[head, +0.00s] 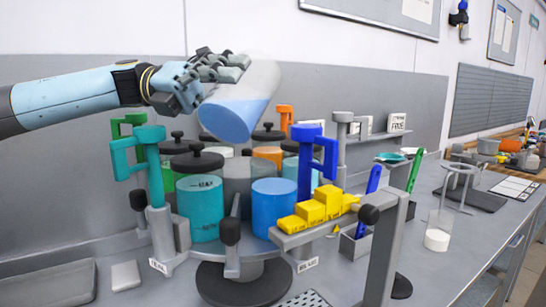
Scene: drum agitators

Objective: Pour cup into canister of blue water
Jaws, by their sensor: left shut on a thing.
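My left gripper (212,72), its arm coming in from the left, is shut on the clear cup (262,76). The cup is held in the air and tilted, with its blue end low and its pale clear end up to the right. Blue liquid (240,115) shows in its lower part. I cannot tell whether any is flowing out. The canister of blue water (273,210) stands below and slightly right of the cup, apart from it. It has no lid showing, and its contents look blue. My right gripper is not in view.
A lidded teal canister (201,208) stands left of the blue one, with several more canisters behind. A teal clamp stand (150,165) and a blue one (316,150) flank them. Yellow stepped blocks (318,207) sit at front right. A glass beaker (438,236) stands farther right.

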